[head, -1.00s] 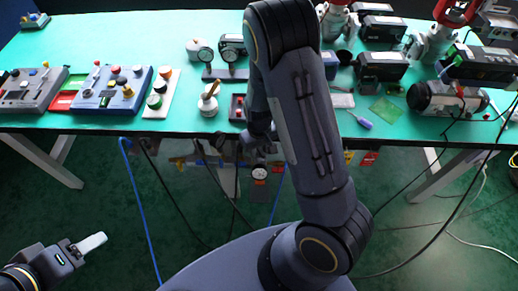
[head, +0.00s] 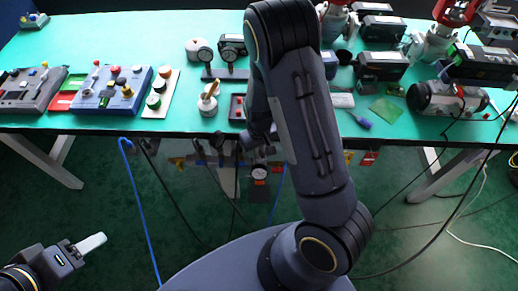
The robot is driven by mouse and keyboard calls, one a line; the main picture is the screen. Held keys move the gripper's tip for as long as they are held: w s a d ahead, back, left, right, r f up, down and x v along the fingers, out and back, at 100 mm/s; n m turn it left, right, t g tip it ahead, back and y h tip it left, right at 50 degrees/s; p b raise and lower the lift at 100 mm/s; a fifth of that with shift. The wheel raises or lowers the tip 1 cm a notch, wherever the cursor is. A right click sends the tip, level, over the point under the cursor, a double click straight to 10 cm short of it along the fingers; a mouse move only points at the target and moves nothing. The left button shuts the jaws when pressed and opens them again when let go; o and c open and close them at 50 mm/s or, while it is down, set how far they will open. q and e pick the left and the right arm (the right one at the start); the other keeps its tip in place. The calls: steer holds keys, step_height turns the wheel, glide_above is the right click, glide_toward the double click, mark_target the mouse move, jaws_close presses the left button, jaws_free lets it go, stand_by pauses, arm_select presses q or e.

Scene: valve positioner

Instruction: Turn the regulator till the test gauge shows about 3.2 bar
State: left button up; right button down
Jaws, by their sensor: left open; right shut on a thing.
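My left gripper (head: 88,244) is open and empty at the lower left, over the floor, away from the table.
Black instruments (head: 380,66) stand at the right. A blue hose (head: 140,200) and dark cables hang below the front edge.

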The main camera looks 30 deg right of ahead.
steer(key=c, duration=1.5)
jaws_free()
step_height(320, 180, up, 8)
steer(key=shift+f+p, duration=0.25)
steer(key=shift+p, duration=0.05)
steer(key=shift+r, duration=0.15)
steer(key=shift+s+r, duration=0.1)
steer(key=shift+r, duration=0.1)
steer(key=shift+s+a+r+m+t+y, duration=0.15)
steer(key=shift+s+a+r+t+y, duration=0.7)
steer(key=shift+s+r, duration=2.2)
steer(key=shift+s+a+r+m+t+y, duration=0.2)
steer(key=shift+s+a+r+t+y, duration=0.55)
steer(key=shift+s+r, duration=2.3)
steer(key=shift+s+a+r+m+t+y, duration=0.15)
steer(key=shift+s+a+r+t+y, duration=0.25)
steer(key=shift+s+r+t, duration=1.75)
